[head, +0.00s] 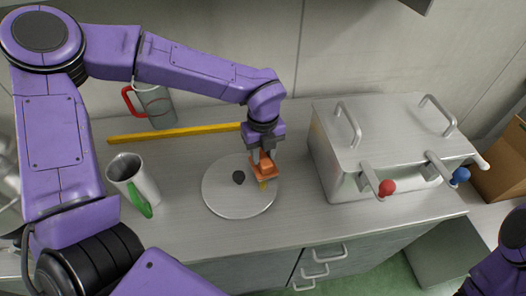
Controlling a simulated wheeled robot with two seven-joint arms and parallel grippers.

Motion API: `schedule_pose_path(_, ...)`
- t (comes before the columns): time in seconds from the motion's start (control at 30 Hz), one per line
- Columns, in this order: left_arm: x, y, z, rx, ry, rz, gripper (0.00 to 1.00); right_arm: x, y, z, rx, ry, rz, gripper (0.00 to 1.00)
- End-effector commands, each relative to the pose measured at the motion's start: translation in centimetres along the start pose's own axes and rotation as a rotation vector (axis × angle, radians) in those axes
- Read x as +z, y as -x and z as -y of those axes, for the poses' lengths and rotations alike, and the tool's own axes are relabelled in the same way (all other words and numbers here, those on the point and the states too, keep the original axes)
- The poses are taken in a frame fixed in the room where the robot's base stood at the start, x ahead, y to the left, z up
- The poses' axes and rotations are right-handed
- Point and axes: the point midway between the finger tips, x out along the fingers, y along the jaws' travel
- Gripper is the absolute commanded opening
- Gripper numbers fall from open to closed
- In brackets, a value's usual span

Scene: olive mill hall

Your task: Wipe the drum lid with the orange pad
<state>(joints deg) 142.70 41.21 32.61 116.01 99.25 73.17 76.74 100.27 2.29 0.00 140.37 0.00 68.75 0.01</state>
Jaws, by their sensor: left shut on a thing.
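The drum lid (226,201) is a round, light grey disc lying flat on the counter, with a small dark knob or spot (238,177) near its middle. My left gripper (263,160) points down over the lid's upper right part and is shut on the orange pad (264,172). The pad is at or just above the lid's surface; I cannot tell whether it touches. A small yellowish patch (262,185) shows just below the pad. Of my right arm only a purple part shows at the lower right corner; its gripper is out of view.
A metal box (335,165) with red and blue knobbed levers stands right of the lid. A green-handled metal jug (140,182) stands left, a red-handled mug (158,108) behind. A yellow bar (175,133) lies behind the lid. A cardboard box (502,165) is far right.

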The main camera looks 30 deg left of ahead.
Motion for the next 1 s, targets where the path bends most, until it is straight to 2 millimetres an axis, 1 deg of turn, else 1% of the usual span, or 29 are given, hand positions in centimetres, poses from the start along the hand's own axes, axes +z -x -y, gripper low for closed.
schedule_pose_path(0.7, 0.0, -1.5, 0.0, 0.0, 0.0, -0.001, 0.11, 0.5, -1.1, 0.1, 0.0, 0.0, 0.0, 0.0)
schedule_pose_path(0.77, -0.1, -1.4, 0.0, 0.0, 0.0, -0.001, 0.11, 0.4, -1.0, 0.1, 0.0, 0.0, 0.0, 0.0)
schedule_pose_path(0.87, -0.7, -1.4, -0.2, -0.001, -0.001, -0.001, 0.11, 0.5, -1.2, 0.1, 0.0, 0.0, 0.0, 0.0)
schedule_pose_path(1.0, -2.2, -1.4, -0.7, -0.001, -0.003, 0.0, 0.11, 0.6, -1.4, 0.1, 0.0, 0.0, 0.0, 0.0)
